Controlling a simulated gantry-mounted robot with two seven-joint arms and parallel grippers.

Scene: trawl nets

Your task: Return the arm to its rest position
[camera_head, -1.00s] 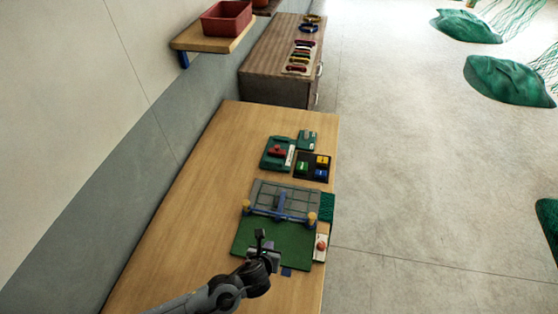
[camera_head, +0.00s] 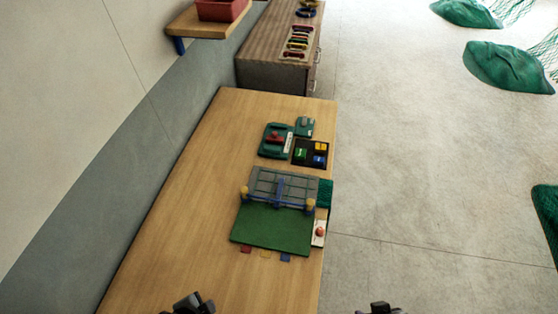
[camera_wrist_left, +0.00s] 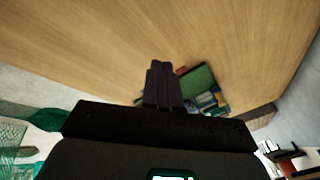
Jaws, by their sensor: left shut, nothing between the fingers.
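My left gripper (camera_wrist_left: 161,68) shows in the left wrist view with its two dark fingers together and nothing between them, above bare wood. In the head view a dark part of my left arm (camera_head: 190,304) shows at the bottom edge, over the near part of the workbench (camera_head: 170,220) and apart from the items on it. A small dark part of my right arm (camera_head: 380,308) shows at the bottom edge, right of the bench; its fingers cannot be made out.
A green mat (camera_head: 270,229) with a grey grid panel (camera_head: 268,187) lies on the bench. Beyond are a green device (camera_head: 275,140) and a black tray (camera_head: 298,157) with coloured blocks. A wall stands left.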

